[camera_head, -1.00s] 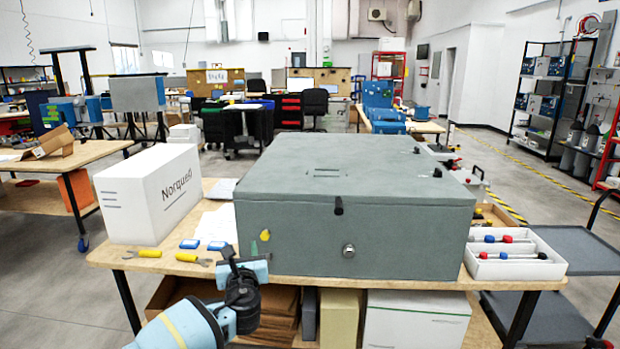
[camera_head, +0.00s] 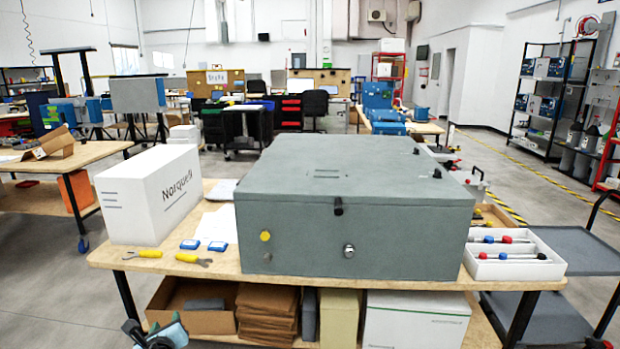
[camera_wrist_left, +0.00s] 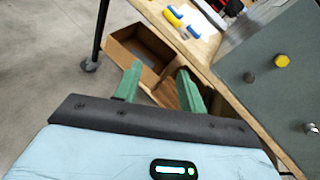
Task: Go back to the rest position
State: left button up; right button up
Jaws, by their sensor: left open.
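My left gripper (camera_wrist_left: 160,88) shows in the left wrist view with its two green fingers apart and nothing between them. In the head view only a small part of my left arm (camera_head: 160,335) shows at the bottom edge, below the table's front edge. The grey analyser box (camera_head: 350,215) stands shut on the wooden table (camera_head: 395,281), with a yellow button and a silver knob on its front. It also shows at the right of the left wrist view (camera_wrist_left: 275,100). My right gripper is in neither view.
A white box (camera_head: 148,195) and two yellow-handled tools (camera_head: 192,259) are on the table's left. A white tray (camera_head: 515,268) with red and blue capped parts is at the right. A dark cart (camera_head: 572,252) stands at the right.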

pick_arm(q)
jog(key=s+d+f+n+g+h, duration=0.25)
jog(key=s+f+n, duration=0.25)
jog(key=s+f, duration=0.55)
jog(key=s+d+f+n+g+h, duration=0.25)
jog(key=s+f+n, duration=0.4)
jog(key=s, duration=0.65)
jog(key=s+a+n+g+h, duration=0.15)
jog(key=s+n, duration=0.75)
jog(key=s, duration=1.4)
jog(key=d+n+t, duration=0.1)
jog(key=d+n, duration=0.4)
jog(key=d, duration=0.7)
jog(key=shift+f+n, duration=0.15)
jog(key=shift+n, duration=0.2)
jog(key=shift+h, duration=0.25)
jog(key=shift+c, duration=0.5)
